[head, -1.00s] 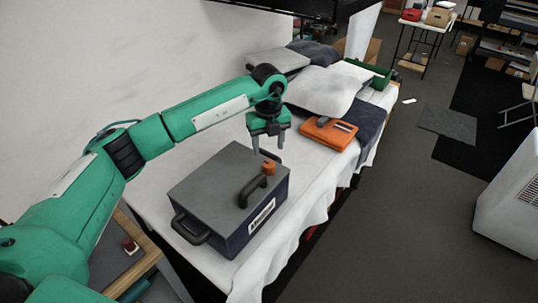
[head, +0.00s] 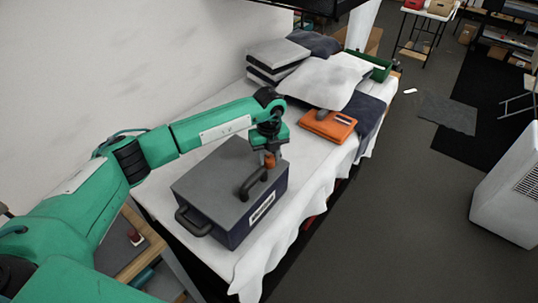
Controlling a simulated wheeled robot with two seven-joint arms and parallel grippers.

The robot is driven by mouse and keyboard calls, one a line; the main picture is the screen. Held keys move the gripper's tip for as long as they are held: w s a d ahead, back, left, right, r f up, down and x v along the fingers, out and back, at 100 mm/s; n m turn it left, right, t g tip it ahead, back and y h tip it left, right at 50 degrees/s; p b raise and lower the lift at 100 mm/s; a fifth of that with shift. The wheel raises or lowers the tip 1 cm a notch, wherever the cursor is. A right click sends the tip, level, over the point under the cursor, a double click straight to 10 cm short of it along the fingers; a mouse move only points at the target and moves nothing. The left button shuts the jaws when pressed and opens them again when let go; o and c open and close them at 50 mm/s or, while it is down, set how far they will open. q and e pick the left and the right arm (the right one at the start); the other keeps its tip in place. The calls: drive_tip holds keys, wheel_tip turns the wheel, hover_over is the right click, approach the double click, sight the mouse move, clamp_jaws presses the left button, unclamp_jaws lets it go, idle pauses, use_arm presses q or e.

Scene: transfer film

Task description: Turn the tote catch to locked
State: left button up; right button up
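The tote (head: 215,182) is a dark grey lidded box with black handles and a white label on its front side. It sits on the white-covered table. Its orange catch (head: 269,160) stands on the lid near the far right corner, behind the black lid handle (head: 253,184). My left gripper (head: 270,154) points down right over the catch, with its fingers at the catch's sides. The fingertips are small and partly hidden, so I cannot tell if they press on it. My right gripper is not in view.
An orange case (head: 328,126) lies behind the tote on the table (head: 286,212). Grey and white cushions (head: 323,82) and a green bin (head: 372,66) are further back. A white cabinet (head: 509,192) stands on the floor at right.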

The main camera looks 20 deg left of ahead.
use_arm(q)
drive_tip(key=shift+f+m+b, duration=0.2)
drive_tip(key=shift+m+b, duration=0.2)
drive_tip(key=shift+b, duration=0.45)
drive_tip(key=m+b, duration=1.2)
drive_tip(key=b, duration=0.4)
drive_tip(key=m+b, duration=0.2)
drive_tip(key=m, duration=0.1)
drive_tip(key=shift+r, duration=0.1)
drive_tip(key=shift+r+m+b, duration=0.1)
drive_tip(key=shift+m+b, duration=0.7)
drive_tip(key=shift+m, duration=0.2)
drive_tip(key=o, duration=1)
